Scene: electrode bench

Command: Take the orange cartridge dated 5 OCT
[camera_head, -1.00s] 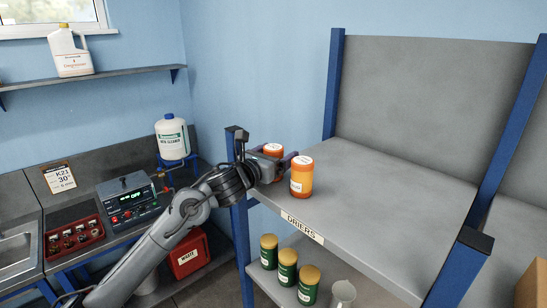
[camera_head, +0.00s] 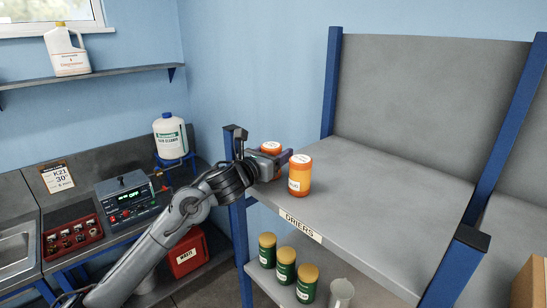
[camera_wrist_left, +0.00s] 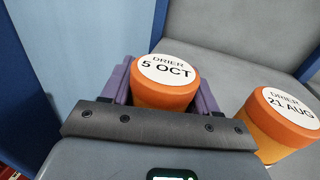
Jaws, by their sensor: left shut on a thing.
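The orange cartridge dated 5 OCT (camera_wrist_left: 166,82) sits between the purple fingers of my left gripper (camera_wrist_left: 165,88) in the left wrist view. Its white lid label reads DRIER 5 OCT. In the head view this cartridge (camera_head: 271,147) is partly hidden by my left gripper (camera_head: 275,163) at the shelf's left end. My left gripper is shut on it. A second orange cartridge, labelled 21 AUG (camera_wrist_left: 282,118), stands apart to the right; it also shows upright in the head view (camera_head: 300,176). My right gripper is not in view.
The grey shelf (camera_head: 390,195) marked DRIERS (camera_head: 300,227) has free room to the right. Several green jars with yellow lids (camera_head: 286,266) and a grey jug (camera_head: 341,293) stand on the shelf below. A blue post (camera_head: 330,85) rises behind.

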